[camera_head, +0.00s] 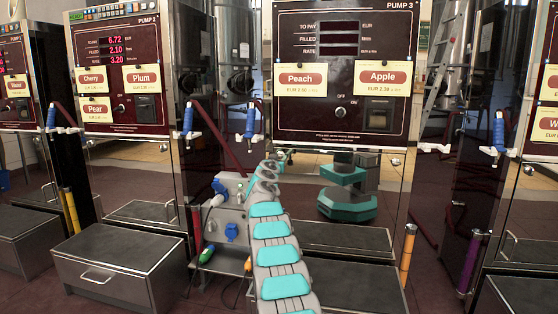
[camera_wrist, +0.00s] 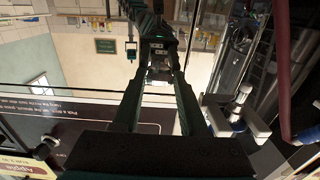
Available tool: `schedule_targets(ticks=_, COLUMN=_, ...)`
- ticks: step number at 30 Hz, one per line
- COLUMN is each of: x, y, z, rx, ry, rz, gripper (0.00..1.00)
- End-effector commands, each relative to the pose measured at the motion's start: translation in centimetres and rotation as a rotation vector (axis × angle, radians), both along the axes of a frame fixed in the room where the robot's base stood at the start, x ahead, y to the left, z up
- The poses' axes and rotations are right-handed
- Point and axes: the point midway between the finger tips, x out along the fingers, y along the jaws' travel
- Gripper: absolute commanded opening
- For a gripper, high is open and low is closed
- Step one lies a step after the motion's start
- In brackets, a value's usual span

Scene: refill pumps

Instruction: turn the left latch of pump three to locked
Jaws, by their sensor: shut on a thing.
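Pump three (camera_head: 340,128) stands right of centre in the head view, with a dark red panel above a mirror-like door. My gripper (camera_head: 279,154) is at the panel's lower left edge, partly hidden by my arm. In the wrist view, its two long fingers (camera_wrist: 160,68) come together on a small silvery part, which I take to be the left latch (camera_wrist: 158,74). The fingers cover most of it, so its turn angle is unclear. A small right latch (camera_head: 396,162) shows at the panel's lower right.
A blue-handled nozzle (camera_head: 250,124) hangs close left of my gripper; it also shows in the wrist view (camera_wrist: 240,100). A black selector knob (camera_head: 341,112) is on the panel. A grey box with blue sockets (camera_head: 229,214) stands below. Pump two (camera_head: 120,60) is further left.

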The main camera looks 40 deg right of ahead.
Motion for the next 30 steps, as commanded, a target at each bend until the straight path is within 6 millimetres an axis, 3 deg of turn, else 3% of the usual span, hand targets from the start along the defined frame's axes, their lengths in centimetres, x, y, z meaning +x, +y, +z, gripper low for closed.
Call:
schedule_targets(ticks=1, x=0.0, y=0.0, z=0.01, rx=0.0, ry=0.0, rz=0.0, gripper=0.29)
schedule_targets(ticks=9, x=0.01, y=0.01, z=0.01, rx=0.0, ry=0.0, rz=0.0, gripper=0.0)
schedule_targets(ticks=20, x=0.02, y=0.01, z=-0.03, rx=-0.015, ry=0.017, rz=0.0, gripper=0.0)
schedule_targets(ticks=30, x=0.0, y=0.03, z=-0.07, rx=-0.14, ry=0.165, rz=0.001, gripper=0.0)
